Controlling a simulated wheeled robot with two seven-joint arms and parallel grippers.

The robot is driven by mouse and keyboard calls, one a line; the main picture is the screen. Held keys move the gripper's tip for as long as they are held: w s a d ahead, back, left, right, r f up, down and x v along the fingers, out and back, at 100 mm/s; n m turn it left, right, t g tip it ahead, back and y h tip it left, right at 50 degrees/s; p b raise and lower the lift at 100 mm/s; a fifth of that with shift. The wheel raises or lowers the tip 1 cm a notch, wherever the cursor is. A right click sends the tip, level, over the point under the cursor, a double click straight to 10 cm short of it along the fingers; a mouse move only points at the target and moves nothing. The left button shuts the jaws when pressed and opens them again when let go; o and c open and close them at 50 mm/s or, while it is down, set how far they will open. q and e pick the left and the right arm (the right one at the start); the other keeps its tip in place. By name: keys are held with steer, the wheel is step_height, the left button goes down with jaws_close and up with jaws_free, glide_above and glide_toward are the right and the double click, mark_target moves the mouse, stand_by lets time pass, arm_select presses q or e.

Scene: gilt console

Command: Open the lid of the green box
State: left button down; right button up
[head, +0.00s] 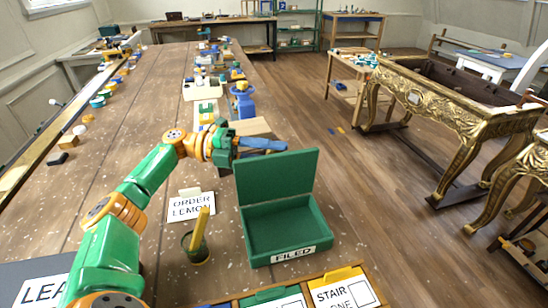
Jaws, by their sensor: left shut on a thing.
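The green box (255,252) stands on the long wooden table with a "FILED" label on its front. Its lid (277,180) is raised and stands about upright at the back, so the empty-looking inside shows. My left gripper (280,146), with a long blue part at its end, is at the lid's top edge from the left and behind. It is shut, seemingly on the lid; the lid hides part of the contact. My right gripper is not in view.
A tray with a "STAIR" card (340,290) lies in front. A blue bottle-like thing (243,103) stands farther back. The table's left middle is mostly clear.

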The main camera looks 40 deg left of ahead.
arm_select(q)
steer(key=shift+w+a+f+n+b, duration=0.2)
steer(key=shift+w+a+n+b, duration=0.15)
steer(key=shift+n+b, duration=0.2)
steer(key=shift+h, duration=0.3)
steer(key=c, duration=0.6)
jaws_free()
steer(key=shift+o, duration=0.2)
steer(key=shift+a, duration=0.1)
steer(key=b+v, duration=0.5)
steer(key=v, duration=0.2)
